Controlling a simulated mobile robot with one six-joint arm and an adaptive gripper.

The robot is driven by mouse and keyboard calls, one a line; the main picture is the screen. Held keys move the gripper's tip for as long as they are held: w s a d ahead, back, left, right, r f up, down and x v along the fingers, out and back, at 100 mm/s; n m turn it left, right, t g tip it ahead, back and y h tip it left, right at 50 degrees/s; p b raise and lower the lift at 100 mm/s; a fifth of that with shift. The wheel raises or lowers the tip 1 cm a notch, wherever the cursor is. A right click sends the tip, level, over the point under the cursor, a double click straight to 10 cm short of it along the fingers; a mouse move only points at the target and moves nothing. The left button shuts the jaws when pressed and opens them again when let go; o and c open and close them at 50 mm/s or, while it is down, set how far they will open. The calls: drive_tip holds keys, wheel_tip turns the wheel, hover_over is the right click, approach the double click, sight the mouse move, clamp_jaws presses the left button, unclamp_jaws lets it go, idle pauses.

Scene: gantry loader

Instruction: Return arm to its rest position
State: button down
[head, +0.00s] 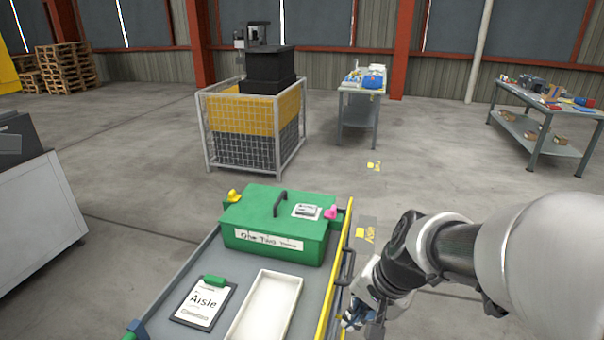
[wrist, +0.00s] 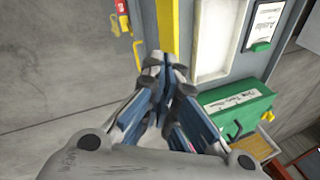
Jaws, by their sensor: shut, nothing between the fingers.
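My gripper (head: 352,318) is low at the right side of the grey cart (head: 206,262), just outside its yellow edge, and partly hidden by my own arm in the head view. In the wrist view my gripper (wrist: 167,62) is shut and empty, with its fingertips close together beside the cart's yellow edge (wrist: 168,22). My arm reaches in from the right of the head view. I see no contact between the fingers and the cart, but the exact gap is hard to tell.
The cart carries a green box (head: 265,256) with a handle, a clipboard (head: 203,303) and a white tray (head: 266,307). Open concrete floor lies between.

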drive_tip(key=s+d+r+n+h, duration=0.1)
drive_tip(key=s+d+r+n, duration=0.1)
drive_tip(key=s, duration=0.6)
drive_tip(key=s+d+r+n+t+h, duration=0.1)
drive_tip(key=s+d+r+n, duration=0.1)
drive_tip(key=s+r+n, duration=0.3)
drive_tip(key=s, duration=0.3)
drive_tip(key=shift+s+r+t+h, duration=0.25)
drive_tip(key=shift+s+t+h, duration=0.05)
drive_tip(key=shift+s, duration=0.1)
drive_tip(key=shift+a, duration=0.1)
